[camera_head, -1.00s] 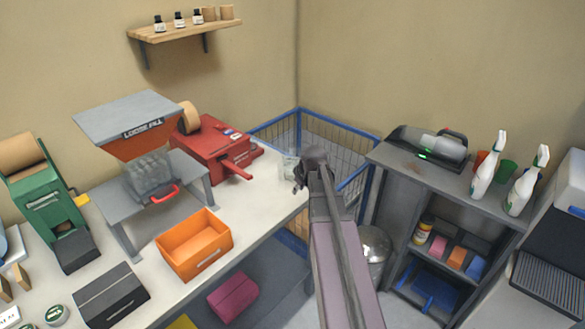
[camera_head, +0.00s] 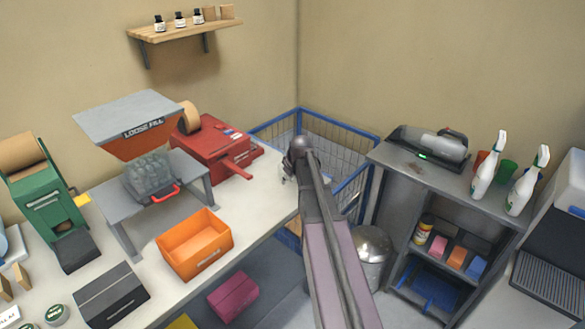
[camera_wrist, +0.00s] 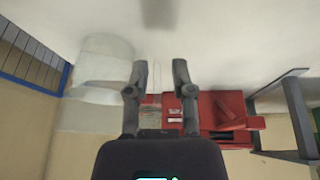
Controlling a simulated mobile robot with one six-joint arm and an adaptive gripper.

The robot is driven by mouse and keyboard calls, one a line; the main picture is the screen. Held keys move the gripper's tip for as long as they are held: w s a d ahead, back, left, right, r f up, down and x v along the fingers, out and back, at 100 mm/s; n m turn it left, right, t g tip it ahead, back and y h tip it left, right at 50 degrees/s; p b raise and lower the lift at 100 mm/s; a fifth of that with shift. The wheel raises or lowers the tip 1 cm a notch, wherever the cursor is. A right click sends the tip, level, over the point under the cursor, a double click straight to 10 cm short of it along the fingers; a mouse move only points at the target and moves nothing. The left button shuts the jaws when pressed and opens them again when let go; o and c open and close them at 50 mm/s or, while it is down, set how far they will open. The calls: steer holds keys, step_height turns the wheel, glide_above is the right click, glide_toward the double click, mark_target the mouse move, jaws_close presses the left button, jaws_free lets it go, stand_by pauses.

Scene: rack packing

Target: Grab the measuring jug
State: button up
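The measuring jug is a clear, see-through vessel (camera_wrist: 98,72) in the wrist view, left of my gripper (camera_wrist: 160,72). The left finger overlaps the jug's right edge in the picture; I cannot tell whether they touch. The two fingers are apart with nothing held between them. In the head view a pale piece of the jug (camera_head: 289,163) shows at the far right end of the white bench, mostly hidden by my arm. My gripper is also largely hidden there.
A red machine (camera_head: 210,145) stands left of the jug on the bench (camera_head: 262,205). An orange bin (camera_head: 195,245) and the loose-fill dispenser (camera_head: 140,125) are farther left. A blue wire cage (camera_head: 345,150) stands beyond the bench's end. A grey shelf unit (camera_head: 420,185) is at right.

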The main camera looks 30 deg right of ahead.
mark_target(281, 179)
steer(key=w, duration=0.4)
steer(key=shift+w+a+f, duration=0.15)
steer(key=shift+w+a, duration=0.15)
steer(key=shift+w, duration=0.1)
steer(key=shift+f+b, duration=0.45)
steer(key=shift+b, duration=0.15)
jaws_close()
